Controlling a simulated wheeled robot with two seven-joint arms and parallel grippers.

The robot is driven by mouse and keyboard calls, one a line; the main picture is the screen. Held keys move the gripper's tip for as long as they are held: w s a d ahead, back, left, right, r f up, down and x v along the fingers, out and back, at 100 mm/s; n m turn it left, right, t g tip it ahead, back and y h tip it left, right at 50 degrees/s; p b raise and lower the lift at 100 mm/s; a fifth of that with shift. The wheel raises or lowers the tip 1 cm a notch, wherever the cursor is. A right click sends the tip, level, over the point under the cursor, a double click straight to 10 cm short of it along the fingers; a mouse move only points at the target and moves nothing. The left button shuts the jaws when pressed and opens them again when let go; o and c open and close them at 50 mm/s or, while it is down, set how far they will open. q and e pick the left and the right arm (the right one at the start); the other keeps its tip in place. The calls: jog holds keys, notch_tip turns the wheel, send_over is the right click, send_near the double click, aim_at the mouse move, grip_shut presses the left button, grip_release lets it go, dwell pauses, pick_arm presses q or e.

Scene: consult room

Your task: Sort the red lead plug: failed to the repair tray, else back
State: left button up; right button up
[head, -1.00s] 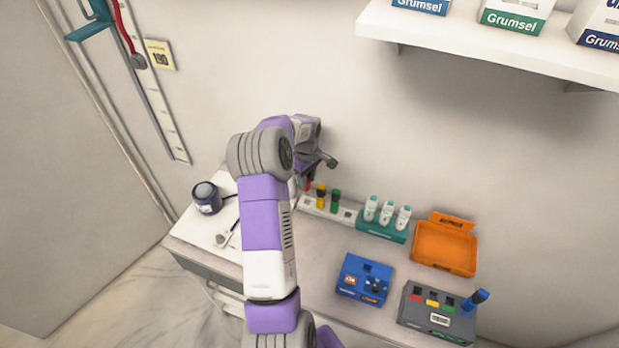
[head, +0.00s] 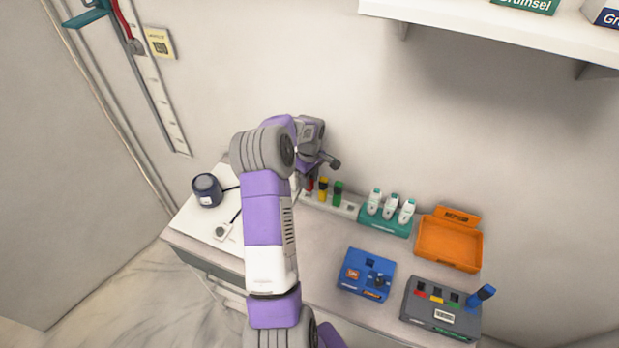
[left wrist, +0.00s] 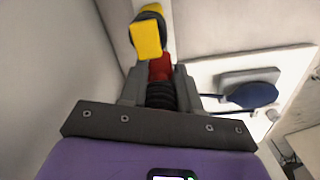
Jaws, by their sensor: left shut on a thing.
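The red lead plug (left wrist: 160,68) is between the fingers of my left gripper (left wrist: 160,92) in the left wrist view, and the fingers are shut on it. In the head view the red plug (head: 310,184) shows at the left end of the white socket strip (head: 347,208), beside a yellow plug (head: 323,188) and a green plug (head: 338,192). I cannot tell whether the red plug is still seated. The orange tray (head: 448,243) lies on the right of the counter and looks empty. My right gripper is not in view.
A teal holder (head: 386,222) with three white bottles stands right of the strip. A blue box (head: 366,274) and a grey box (head: 440,308) with coloured sockets stand in front. A dark round jar (head: 207,190) stands left. A white shelf (head: 490,40) overhangs the back right.

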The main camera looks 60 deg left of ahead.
pick_arm(q)
jog(key=shift+f+b, duration=1.2)
jog(key=shift+f, duration=0.45)
jog(key=o, duration=1.1)
jog(key=shift+r, duration=0.15)
notch_tip(320, 180, up, 7)
jog(key=shift+r, duration=0.2)
